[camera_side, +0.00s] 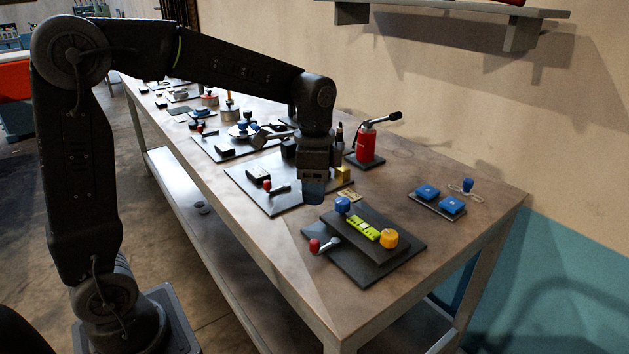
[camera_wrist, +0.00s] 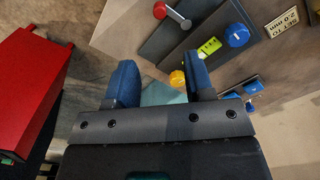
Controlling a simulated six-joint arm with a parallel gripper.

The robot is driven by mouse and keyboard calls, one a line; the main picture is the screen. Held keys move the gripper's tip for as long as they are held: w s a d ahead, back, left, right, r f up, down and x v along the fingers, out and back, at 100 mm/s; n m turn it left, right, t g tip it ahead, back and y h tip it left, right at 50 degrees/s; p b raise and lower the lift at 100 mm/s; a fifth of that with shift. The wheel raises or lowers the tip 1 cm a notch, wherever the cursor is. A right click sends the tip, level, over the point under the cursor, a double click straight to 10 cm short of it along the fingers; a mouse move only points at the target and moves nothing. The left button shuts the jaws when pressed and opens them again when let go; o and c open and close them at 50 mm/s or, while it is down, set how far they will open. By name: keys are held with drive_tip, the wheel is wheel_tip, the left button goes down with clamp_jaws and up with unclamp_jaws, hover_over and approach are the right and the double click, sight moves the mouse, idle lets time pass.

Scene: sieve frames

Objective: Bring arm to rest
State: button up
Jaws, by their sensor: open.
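My gripper (camera_side: 313,192) hangs from my bent arm above the workbench, pointing down. Its blue fingers stand apart in the wrist view (camera_wrist: 161,78), with nothing between them. In the side view it is behind and left of a dark device (camera_side: 372,262) and looks clear of it. The device has a blue knob (camera_side: 342,204), a yellow-green display (camera_side: 363,231), a yellow knob (camera_side: 389,238) and a red-tipped lever (camera_side: 316,245). In the wrist view the display (camera_wrist: 209,46) lies beyond the fingers. The gap between fingertips and bench is hard to judge.
A red cylinder with a black lever (camera_side: 367,143) stands near the wall. Two blue blocks on a plate (camera_side: 438,204) lie at right. A sign reading "SET TO 2.0 mm" (camera_wrist: 288,18) is by the device. Several other plates with parts line the bench. The bench's front right corner is bare.

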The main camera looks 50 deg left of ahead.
drive_tip(key=shift+r, duration=0.45)
drive_tip(key=shift+s, duration=0.1)
drive_tip(key=s+d+r+n+t, duration=0.1)
drive_tip(key=s+n, duration=0.3)
drive_tip(key=s, duration=0.4)
drive_tip(key=s+d+r+n+t, duration=0.1)
drive_tip(key=s+n+t, duration=0.3)
drive_tip(key=s, duration=0.4)
drive_tip(key=shift+s+d+t, duration=0.25)
drive_tip(key=shift+s+t, duration=0.05)
drive_tip(key=shift+s, duration=0.1)
idle(0.4)
